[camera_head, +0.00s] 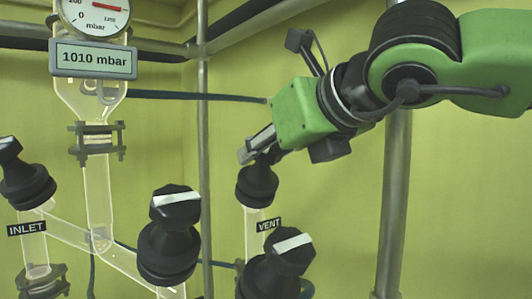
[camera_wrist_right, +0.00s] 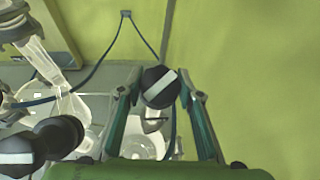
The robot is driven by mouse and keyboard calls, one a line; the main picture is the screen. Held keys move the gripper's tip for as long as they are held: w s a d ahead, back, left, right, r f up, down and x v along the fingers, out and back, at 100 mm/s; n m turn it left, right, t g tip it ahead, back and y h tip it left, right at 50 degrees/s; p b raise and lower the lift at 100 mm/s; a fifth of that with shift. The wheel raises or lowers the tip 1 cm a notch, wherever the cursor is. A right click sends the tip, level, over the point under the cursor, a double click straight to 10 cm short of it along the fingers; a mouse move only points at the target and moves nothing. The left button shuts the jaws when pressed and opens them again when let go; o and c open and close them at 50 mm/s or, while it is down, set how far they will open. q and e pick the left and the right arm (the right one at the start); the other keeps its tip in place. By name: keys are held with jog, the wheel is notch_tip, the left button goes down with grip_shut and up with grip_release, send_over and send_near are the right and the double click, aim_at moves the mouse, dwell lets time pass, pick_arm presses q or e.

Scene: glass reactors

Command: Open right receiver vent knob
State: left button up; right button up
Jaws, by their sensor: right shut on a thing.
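The vent knob (camera_head: 257,184) is a black knob on a glass branch at the middle of the head view, beside the VENT label (camera_head: 269,225). My right gripper (camera_head: 257,153) comes in from the upper right and its fingers are at the top of this knob. In the right wrist view the knob (camera_wrist_right: 158,87), with a white stripe across its top, sits between the fingertips of my right gripper (camera_wrist_right: 160,92). The gripper is shut on it. The fingers partly hide the knob's top in the head view. My left gripper is not in view.
Other black knobs with white stripes stand close by: one at centre (camera_head: 170,235), one at lower right (camera_head: 277,262), and the inlet knob (camera_head: 25,175) at left. A pressure gauge with a 1010 mbar display (camera_head: 94,59) is upper left. A metal post (camera_head: 203,130) stands behind.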

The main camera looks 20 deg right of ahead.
jog(key=n+y+p, duration=0.1)
jog(key=n+g+y+p, duration=0.1)
jog(key=n, duration=0.1)
jog(key=shift+r+n, duration=0.3)
jog(key=shift+f+n+g+y+p, duration=0.15)
jog(key=shift+n+g+y+p, duration=0.5)
jog(key=shift+n+p, duration=0.65)
jog(key=o, duration=1.1)
jog(key=shift+f, duration=0.1)
jog(key=shift+r, duration=0.25)
notch_tip(320, 180, up, 10)
jog(key=shift+f, duration=0.2)
